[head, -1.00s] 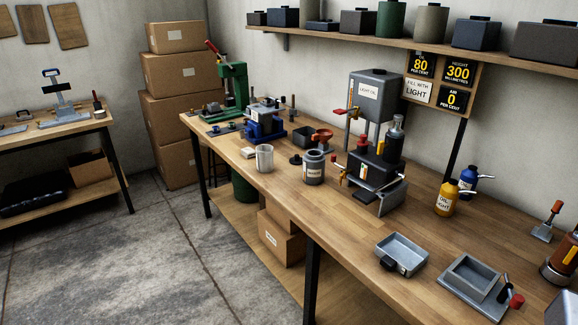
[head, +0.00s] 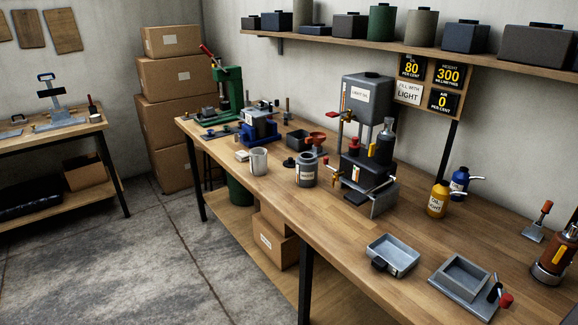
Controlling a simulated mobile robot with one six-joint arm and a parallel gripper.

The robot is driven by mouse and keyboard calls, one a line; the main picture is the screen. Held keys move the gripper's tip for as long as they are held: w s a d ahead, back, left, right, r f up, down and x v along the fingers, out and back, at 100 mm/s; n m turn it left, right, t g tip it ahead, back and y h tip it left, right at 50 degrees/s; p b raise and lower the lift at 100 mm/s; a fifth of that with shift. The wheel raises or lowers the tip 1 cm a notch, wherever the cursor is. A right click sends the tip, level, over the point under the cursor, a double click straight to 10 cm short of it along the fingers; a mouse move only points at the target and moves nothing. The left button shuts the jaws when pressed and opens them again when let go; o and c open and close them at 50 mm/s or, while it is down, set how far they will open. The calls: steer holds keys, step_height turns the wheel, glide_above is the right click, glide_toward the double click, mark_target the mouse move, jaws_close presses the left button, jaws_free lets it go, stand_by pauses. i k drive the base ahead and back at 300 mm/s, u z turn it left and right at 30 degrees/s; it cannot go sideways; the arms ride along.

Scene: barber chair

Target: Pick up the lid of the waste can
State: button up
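A grey can (head: 307,172) with a pale label stands upright on the long wooden workbench, near its front edge; the label is too small to read. Its top looks open and dark. A small dark round lid with a knob (head: 290,163) lies on the bench just left of the can, apart from it. A plain pale grey cup (head: 259,161) stands further left. A dark green bin (head: 239,188) stands under the bench, partly hidden by the bench top. I cannot tell for sure which container is the waste can. My gripper is not in view.
The workbench (head: 290,215) holds a light-oil tank (head: 367,100), a black device (head: 368,174), yellow (head: 437,200) and blue (head: 459,181) bottles, and a grey tray (head: 392,256). Cardboard boxes (head: 177,75) stack in the corner. The floor (head: 150,245) left of the bench is clear.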

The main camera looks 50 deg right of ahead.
mark_target(290, 163)
steer(key=z, duration=0.05)
steer(key=i, duration=0.9)
steer(key=u, duration=0.05)
